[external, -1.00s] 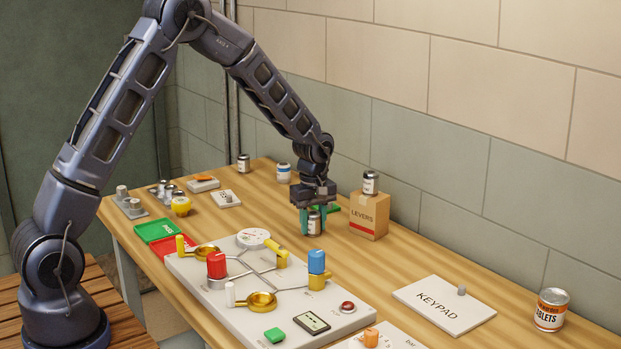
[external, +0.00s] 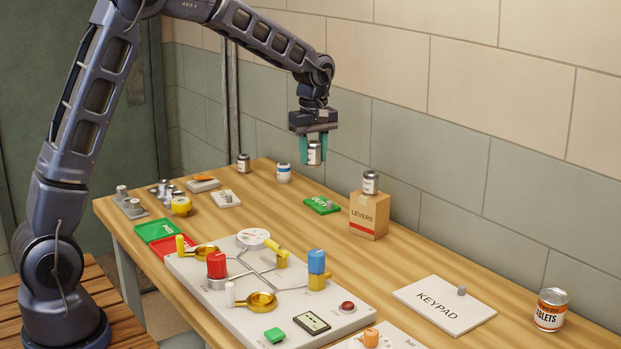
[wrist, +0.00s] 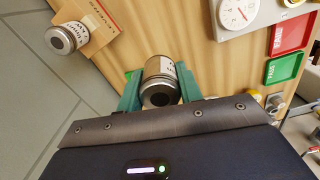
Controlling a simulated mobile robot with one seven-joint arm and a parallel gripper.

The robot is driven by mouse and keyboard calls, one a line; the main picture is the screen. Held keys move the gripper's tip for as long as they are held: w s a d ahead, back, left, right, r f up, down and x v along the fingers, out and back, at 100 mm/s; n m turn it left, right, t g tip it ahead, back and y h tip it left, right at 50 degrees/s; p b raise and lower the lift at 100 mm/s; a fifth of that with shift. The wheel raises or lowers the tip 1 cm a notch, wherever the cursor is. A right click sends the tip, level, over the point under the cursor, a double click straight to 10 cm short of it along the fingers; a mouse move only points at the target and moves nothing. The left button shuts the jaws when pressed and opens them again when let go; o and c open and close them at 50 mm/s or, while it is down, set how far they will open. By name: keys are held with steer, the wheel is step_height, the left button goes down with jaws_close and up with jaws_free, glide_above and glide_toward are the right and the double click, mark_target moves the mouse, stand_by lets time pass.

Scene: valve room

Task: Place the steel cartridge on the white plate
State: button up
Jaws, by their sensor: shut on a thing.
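My gripper (external: 314,147) is shut on a small steel cartridge (external: 314,155) with a white label, held upright well above the table. In the wrist view the cartridge (wrist: 158,72) sits between the two teal fingers. A small white plate (external: 221,196) with a dark label and a grey knob lies left of my gripper, toward the back of the table. A larger white plate marked KEYPAD (external: 440,310) lies at the right. I cannot tell which white plate the task names.
A similar can (external: 370,183) stands on the cardboard LEVERS box (external: 378,214), right of my gripper. A green plate (external: 318,206) lies below. Two more cans (external: 244,163) (external: 283,174) stand at the back. A valve panel (external: 205,271) fills the front middle.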

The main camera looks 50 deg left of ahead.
steer(key=shift+a+r, duration=0.25)
steer(key=shift+r, duration=0.1)
steer(key=s+a+r, duration=0.1)
steer(key=s+a, duration=0.1)
steer(key=a, duration=1.5)
glide_above(225, 197)
step_height(225, 197, down, 19)
steer(key=shift+f, duration=0.15)
steer(key=o, duration=1.2)
steer(key=shift+f, duration=0.1)
steer(key=shift+c, duration=0.2)
step_height(225, 197, up, 12)
steer(key=shift+r, duration=0.2)
